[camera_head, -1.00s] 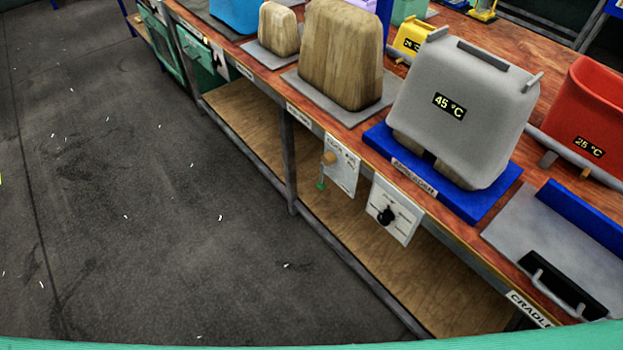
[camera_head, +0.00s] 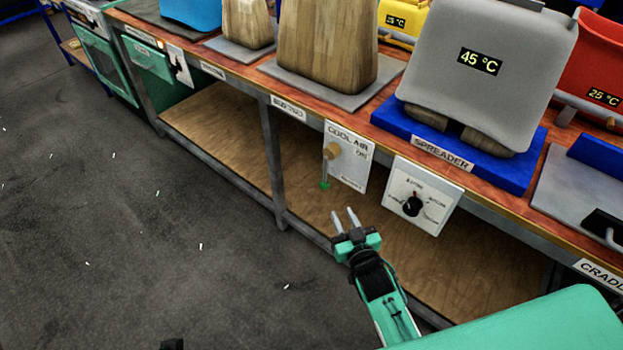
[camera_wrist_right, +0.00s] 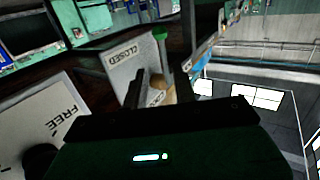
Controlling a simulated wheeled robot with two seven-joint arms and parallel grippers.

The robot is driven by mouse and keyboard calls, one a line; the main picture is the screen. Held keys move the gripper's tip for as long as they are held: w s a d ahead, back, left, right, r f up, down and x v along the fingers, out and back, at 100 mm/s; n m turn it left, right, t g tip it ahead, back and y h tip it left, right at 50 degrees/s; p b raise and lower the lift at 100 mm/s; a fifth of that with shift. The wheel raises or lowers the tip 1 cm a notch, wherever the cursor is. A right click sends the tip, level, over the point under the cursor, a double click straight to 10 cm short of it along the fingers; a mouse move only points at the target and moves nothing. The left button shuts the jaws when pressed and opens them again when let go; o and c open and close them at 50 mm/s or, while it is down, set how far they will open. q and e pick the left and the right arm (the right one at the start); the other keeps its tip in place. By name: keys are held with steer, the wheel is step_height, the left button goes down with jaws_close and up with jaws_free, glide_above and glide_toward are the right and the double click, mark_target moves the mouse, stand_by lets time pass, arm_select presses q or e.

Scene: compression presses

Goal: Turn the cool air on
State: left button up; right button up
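The cool air panel (camera_head: 352,165) is a white plate under the table's front edge, marked COOL AIR and ON. Its brass-coloured pivot (camera_head: 333,151) carries a thin lever pointing down to a green tip (camera_head: 324,185). In the right wrist view, the pivot (camera_wrist_right: 158,82) and green tip (camera_wrist_right: 160,33) appear near the fingers, beside a CLOSED label (camera_wrist_right: 124,54). My right gripper (camera_head: 345,216) is open and empty, below the panel and apart from the lever in the head view.
A white dial panel (camera_head: 425,196) with a black knob hangs just right of the cool air panel. Above it, a grey 45 °C block (camera_head: 485,65) stands on the blue spreader base (camera_head: 520,180). A wooden shelf (camera_head: 220,125) runs below. The floor at left is clear.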

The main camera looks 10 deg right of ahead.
mark_target(326, 175)
arm_select(q)
steer(key=shift+w+d+r+t+h+b, duration=0.4)
steer(key=shift+w+d+r+t+b, duration=0.3)
steer(key=shift+r+t+b, duration=0.2)
arm_select(e)
steer(key=shift+t, duration=0.4)
steer(key=w, duration=0.4)
steer(key=w+a+r, duration=0.1)
steer(key=w, duration=0.4)
steer(key=w+r, duration=0.1)
steer(key=w, duration=0.4)
steer(key=shift+w+a+r, duration=0.2)
steer(key=shift+c, duration=0.2)
jaws_close()
